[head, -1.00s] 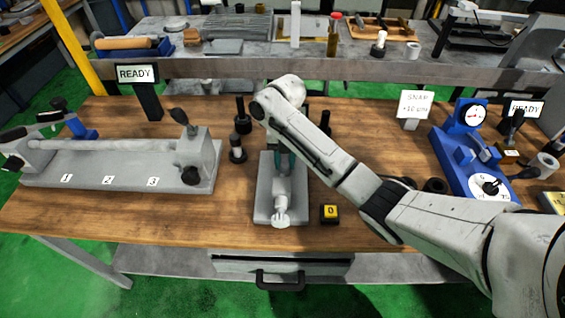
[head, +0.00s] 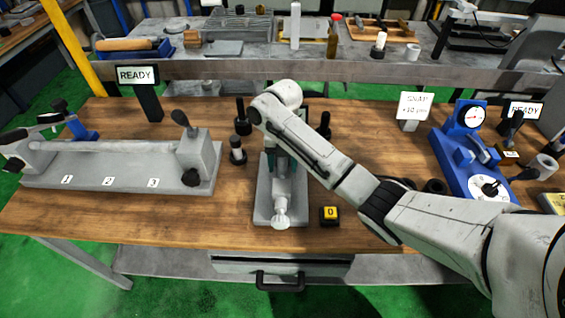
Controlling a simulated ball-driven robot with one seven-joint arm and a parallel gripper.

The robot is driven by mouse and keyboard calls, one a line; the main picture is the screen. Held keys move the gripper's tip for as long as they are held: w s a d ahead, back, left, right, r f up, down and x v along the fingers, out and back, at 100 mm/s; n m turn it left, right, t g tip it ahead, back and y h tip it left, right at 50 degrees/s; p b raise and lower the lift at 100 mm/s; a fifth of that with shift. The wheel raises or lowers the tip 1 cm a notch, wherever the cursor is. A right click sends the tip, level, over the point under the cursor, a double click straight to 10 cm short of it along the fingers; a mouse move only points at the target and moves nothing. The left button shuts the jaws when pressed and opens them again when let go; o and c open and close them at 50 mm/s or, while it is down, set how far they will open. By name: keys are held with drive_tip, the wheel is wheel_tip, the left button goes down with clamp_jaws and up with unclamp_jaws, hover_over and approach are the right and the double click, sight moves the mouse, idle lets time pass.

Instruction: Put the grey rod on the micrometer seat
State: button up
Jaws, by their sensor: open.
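A long light-grey rod (head: 105,146) lies level between the two end blocks of the grey fixture on the left of the bench; I cannot tell whether it is the task's grey rod. A blue gauge stand with a round dial (head: 465,150) stands on the right and looks like the micrometer; its seat is too small to make out clearly. My arm reaches in from the right to a grey block fixture (head: 265,213) in the middle. My gripper (head: 284,168) is open, pointing down over this fixture, partly hidden by my arm. Whatever lies between its fingers cannot be made out.
Dark-based posts (head: 238,150) stand left of my wrist. A black block with a yellow label (head: 329,215) sits right of the middle fixture. A SNAP sign (head: 412,108) stands back right. A READY display (head: 137,76) stands behind the left fixture. The front left bench is clear.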

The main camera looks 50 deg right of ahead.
wheel_tip(320, 180, up, 12)
drive_tip(key=w+d+p, duration=0.1)
drive_tip(key=p, duration=0.3)
drive_tip(key=w+a+f+m+t+y, duration=0.1)
drive_tip(key=a+f+m, duration=0.15)
drive_tip(key=a, duration=0.45)
drive_tip(key=a+f+m+t+y, duration=0.1)
drive_tip(key=a+m, duration=0.2)
drive_tip(key=a, duration=0.4)
drive_tip(key=s+a+f+m, duration=0.4)
drive_tip(key=s+a+m, duration=0.2)
drive_tip(key=a+m, duration=0.15)
drive_tip(key=s+d+f+m+h, duration=0.1)
drive_tip(key=s+d+m+h, duration=0.1)
drive_tip(key=s+m, duration=0.4)
drive_tip(key=s+d+f+m+h, duration=0.1)
drive_tip(key=s+d+m, duration=0.3)
drive_tip(key=s, duration=1.2)
drive_tip(key=f+m, duration=0.1)
drive_tip(key=m, duration=0.2)
drive_tip(key=shift+s+f+h, duration=0.15)
drive_tip(key=shift+f+h, duration=0.15)
drive_tip(key=shift+h, duration=0.1)
